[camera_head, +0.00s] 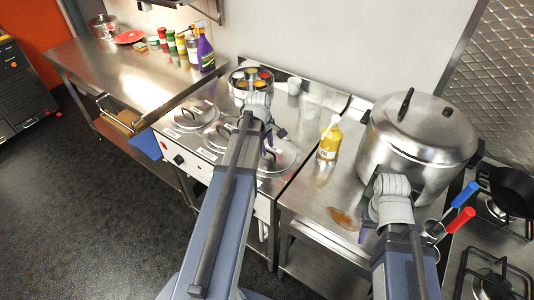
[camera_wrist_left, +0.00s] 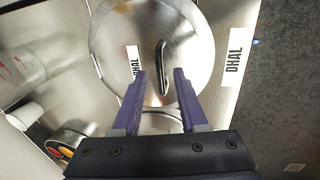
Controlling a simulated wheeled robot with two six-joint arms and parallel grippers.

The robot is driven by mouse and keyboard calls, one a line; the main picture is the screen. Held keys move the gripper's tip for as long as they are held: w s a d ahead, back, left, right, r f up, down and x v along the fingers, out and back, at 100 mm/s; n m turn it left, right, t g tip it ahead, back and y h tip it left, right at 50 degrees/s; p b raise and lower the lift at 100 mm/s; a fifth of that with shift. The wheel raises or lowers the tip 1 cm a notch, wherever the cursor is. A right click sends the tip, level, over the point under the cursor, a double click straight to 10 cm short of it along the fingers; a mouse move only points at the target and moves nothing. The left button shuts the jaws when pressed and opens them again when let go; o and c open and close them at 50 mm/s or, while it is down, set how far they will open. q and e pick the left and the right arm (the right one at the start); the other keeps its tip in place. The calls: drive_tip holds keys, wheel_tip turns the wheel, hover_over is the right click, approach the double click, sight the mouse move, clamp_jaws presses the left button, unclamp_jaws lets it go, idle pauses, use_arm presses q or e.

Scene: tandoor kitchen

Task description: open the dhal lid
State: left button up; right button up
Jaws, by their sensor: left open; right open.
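The dhal lid (camera_wrist_left: 195,40) is a round steel lid with a dark bar handle (camera_wrist_left: 163,66) and a white DHAL label. In the head view the dhal lid (camera_head: 290,156) is the rightmost of the lids on the steel counter, partly hidden by my left arm. It lies closed. My left gripper (camera_wrist_left: 160,76) is open and empty above it, its purple fingertips either side of the handle's near end in the wrist view; I cannot tell the height gap. In the head view my left gripper (camera_head: 273,138) is partly hidden. My right gripper (camera_head: 366,226) is open beside the big pot.
Two more lids (camera_head: 195,115) sit left of the dhal lid. A round spice tin (camera_head: 250,84) and glasses stand behind. A yellow bottle (camera_head: 330,138) and a large lidded pot (camera_head: 415,145) stand to the right. Red- and blue-handled tools (camera_head: 459,221) are near my right arm.

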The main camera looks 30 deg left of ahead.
use_arm(q)
drive_tip(key=shift+f, duration=0.4)
clamp_jaws()
idle(1.2)
